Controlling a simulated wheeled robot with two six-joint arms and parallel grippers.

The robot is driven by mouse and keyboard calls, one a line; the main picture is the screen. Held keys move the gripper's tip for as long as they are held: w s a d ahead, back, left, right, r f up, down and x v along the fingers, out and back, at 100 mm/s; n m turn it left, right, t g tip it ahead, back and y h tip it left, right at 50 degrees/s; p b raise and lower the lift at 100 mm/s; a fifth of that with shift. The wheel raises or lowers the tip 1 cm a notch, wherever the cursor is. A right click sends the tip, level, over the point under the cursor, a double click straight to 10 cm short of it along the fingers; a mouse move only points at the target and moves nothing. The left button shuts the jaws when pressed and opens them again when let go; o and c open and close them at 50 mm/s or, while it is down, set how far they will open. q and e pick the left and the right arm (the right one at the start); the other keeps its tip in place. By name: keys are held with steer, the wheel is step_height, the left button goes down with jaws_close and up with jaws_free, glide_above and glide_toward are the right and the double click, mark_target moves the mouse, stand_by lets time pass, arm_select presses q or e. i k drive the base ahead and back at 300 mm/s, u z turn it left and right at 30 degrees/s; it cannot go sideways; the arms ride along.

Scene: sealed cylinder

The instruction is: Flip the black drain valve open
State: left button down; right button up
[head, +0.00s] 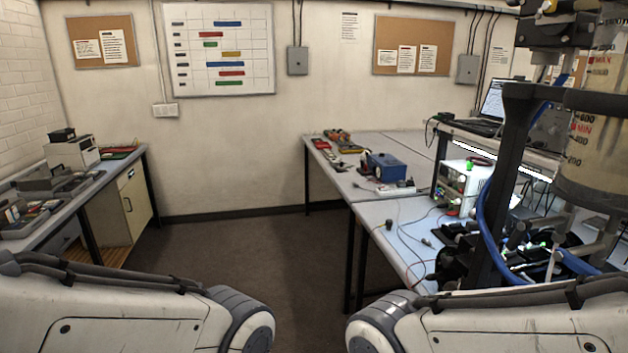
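A clear graduated cylinder (597,130) with red MAX and MIN marks stands at the right edge, held in a black frame (510,150). It is cut off by the picture's edge. A blue hose (487,205) curves down beside the frame. Several black fittings show low on the right, but I cannot tell whether one is the black drain valve. Links of both my arms fill the bottom corners; neither gripper shows.
A long workbench (345,185) with a blue box (387,167), a white device (462,188), loose cables and a laptop (492,105) runs along the right. A cluttered desk (75,188) stands at the left. The floor (245,245) between them is clear.

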mark_target(522, 229)
steer(key=k, duration=1.2)
steer(key=u, duration=0.25)
steer(key=i, duration=0.65)
